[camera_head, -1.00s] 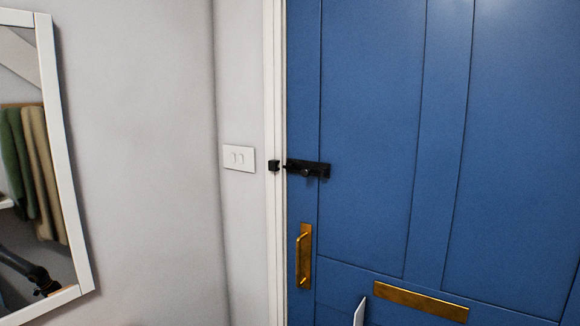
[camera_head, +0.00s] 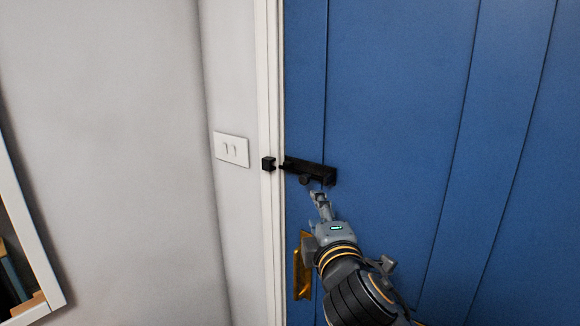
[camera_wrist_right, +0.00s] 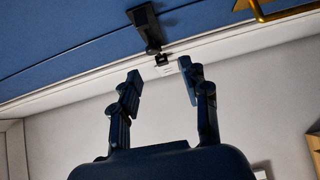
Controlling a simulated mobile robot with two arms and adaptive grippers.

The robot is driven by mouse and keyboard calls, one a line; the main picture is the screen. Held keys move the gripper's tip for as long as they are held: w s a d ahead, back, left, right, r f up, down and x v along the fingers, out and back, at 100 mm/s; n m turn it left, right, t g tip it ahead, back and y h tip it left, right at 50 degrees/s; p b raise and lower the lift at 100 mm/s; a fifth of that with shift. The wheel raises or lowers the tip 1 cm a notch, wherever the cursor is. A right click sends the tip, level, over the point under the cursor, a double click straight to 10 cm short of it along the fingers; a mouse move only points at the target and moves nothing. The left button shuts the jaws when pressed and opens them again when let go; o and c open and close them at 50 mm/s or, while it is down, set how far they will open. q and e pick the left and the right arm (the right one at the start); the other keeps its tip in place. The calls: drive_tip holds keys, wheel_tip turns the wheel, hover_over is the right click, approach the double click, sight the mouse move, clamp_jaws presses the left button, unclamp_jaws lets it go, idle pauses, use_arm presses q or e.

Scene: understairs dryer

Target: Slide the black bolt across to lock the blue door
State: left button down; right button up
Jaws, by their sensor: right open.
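The black bolt (camera_head: 310,170) is mounted on the blue door (camera_head: 390,110) near its left edge. Its black keeper (camera_head: 268,163) sits on the white door frame, and a small gap shows between the two. My right gripper (camera_head: 320,194) is just below the bolt's right part in the head view, with nothing in it. In the right wrist view, my right gripper (camera_wrist_right: 163,82) has its fingers spread apart. The bolt (camera_wrist_right: 147,28) lies beyond the fingertips there, and the keeper (camera_wrist_right: 162,60) shows between them. I cannot tell if a finger touches the bolt. My left gripper is out of view.
A brass handle (camera_head: 303,268) is on the door below the bolt, partly behind my right arm. A white switch plate (camera_head: 231,149) is on the wall left of the frame. A white-framed mirror (camera_head: 40,262) hangs at the far left.

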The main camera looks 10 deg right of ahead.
sight(305, 181)
drive_tip(key=w+p, duration=0.1)
drive_tip(key=w, duration=0.2)
drive_tip(key=w+r+p, duration=0.1)
drive_tip(key=w, duration=0.3)
drive_tip(key=w+d+p, duration=0.1)
drive_tip(key=w, duration=0.3)
drive_tip(key=shift+r+p, duration=0.25)
drive_tip(key=shift+p, duration=0.05)
drive_tip(key=shift+w, duration=0.6)
drive_tip(key=shift+w+f, duration=0.15)
drive_tip(key=shift+w, duration=0.15)
clamp_jaws()
